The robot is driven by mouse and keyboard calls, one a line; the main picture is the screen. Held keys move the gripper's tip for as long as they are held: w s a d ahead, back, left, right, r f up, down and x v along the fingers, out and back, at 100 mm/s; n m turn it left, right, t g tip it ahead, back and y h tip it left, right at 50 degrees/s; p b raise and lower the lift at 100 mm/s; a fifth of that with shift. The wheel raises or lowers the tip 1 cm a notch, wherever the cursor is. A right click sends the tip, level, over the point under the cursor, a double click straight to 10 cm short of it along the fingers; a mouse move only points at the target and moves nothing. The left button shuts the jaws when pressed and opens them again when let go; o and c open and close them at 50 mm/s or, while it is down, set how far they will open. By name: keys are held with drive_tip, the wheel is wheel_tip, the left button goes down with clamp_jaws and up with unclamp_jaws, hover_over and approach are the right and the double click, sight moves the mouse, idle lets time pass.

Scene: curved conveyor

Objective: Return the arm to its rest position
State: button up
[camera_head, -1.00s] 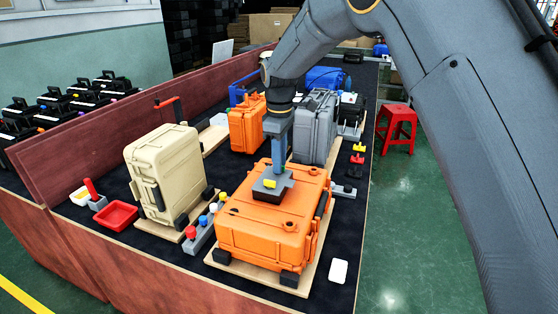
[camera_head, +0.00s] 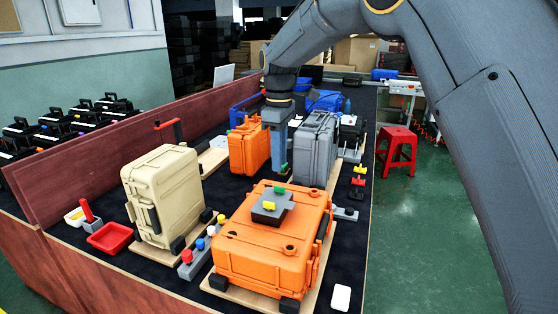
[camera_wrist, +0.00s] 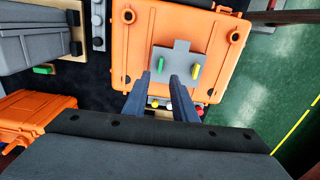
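My gripper (camera_head: 276,168) is raised in the head view, in front of the far cases and beyond the near orange case (camera_head: 262,262). Its two blue-grey fingers (camera_wrist: 163,82) are apart with nothing between them in the wrist view. A grey block (camera_head: 271,212) with a green and a yellow knob sits on top of the near orange case, apart from the gripper. The block also shows in the wrist view (camera_wrist: 178,62), beyond the fingertips. My arm arches over from the right.
A beige case (camera_head: 165,190) stands at left, a grey case (camera_head: 315,150) and another orange case (camera_head: 249,148) behind. A red tray (camera_head: 110,237) lies front left. Reddish panels (camera_head: 100,170) edge the table. A red stool (camera_head: 397,146) stands on the green floor at right.

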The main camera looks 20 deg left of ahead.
drive_tip(key=s+d+f+m, duration=0.3)
drive_tip(key=s+d+m, duration=0.1)
drive_tip(key=d, duration=0.6)
drive_tip(key=s+d+f+m, duration=0.3)
drive_tip(key=s+d+m, duration=0.15)
drive_tip(key=d, duration=0.65)
drive_tip(key=s+d+f+m, duration=0.3)
drive_tip(key=s+d+m, duration=0.1)
drive_tip(key=d, duration=0.6)
drive_tip(key=s+d+f+m, duration=0.2)
drive_tip(key=s+d, duration=0.2)
drive_tip(key=s, duration=0.2)
drive_tip(key=s+d+f+m, duration=0.1)
drive_tip(key=s+d+m, duration=0.1)
drive_tip(key=s, duration=0.4)
drive_tip(key=shift+s+d+f+m+t, duration=0.35)
drive_tip(key=shift+d+f+t, duration=0.05)
drive_tip(key=shift+d, duration=0.45)
drive_tip(key=shift+o, duration=0.8)
drive_tip(key=shift+a, duration=0.15)
